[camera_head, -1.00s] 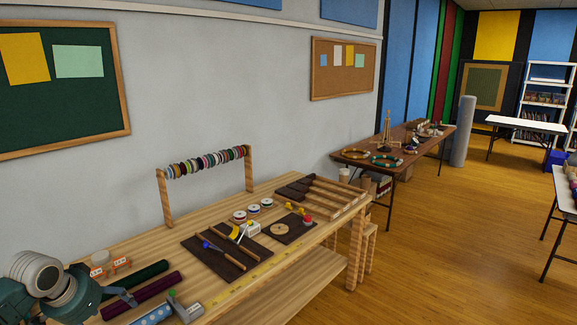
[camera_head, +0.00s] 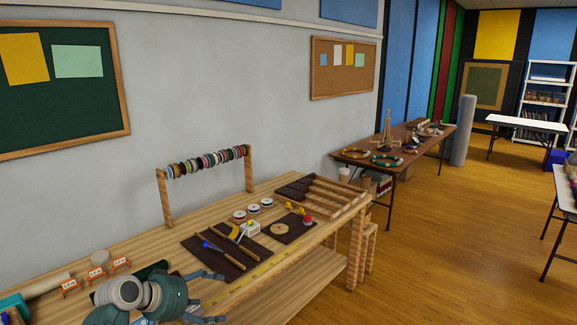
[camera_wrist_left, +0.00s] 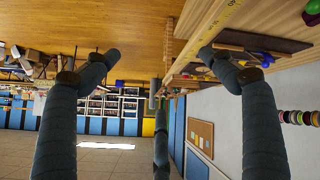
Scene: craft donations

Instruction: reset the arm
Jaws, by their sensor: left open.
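My left arm (camera_head: 130,294) comes in from the bottom left in the head view, over the near end of the wooden workbench (camera_head: 330,232). My left gripper (camera_head: 219,297) is at the bench's front edge, with its fingers spread and nothing between them. In the left wrist view, the dark blue fingers of this gripper (camera_wrist_left: 158,58) stand wide apart and empty, and the picture is upside down. My right gripper is in neither view.
A dark mat (camera_head: 222,250) with tools lies just beyond the gripper. A spool rack (camera_head: 205,160) stands at the back of the bench. Small orange-framed signs (camera_head: 71,287) are behind the arm. The floor (camera_head: 440,260) right of the bench is open.

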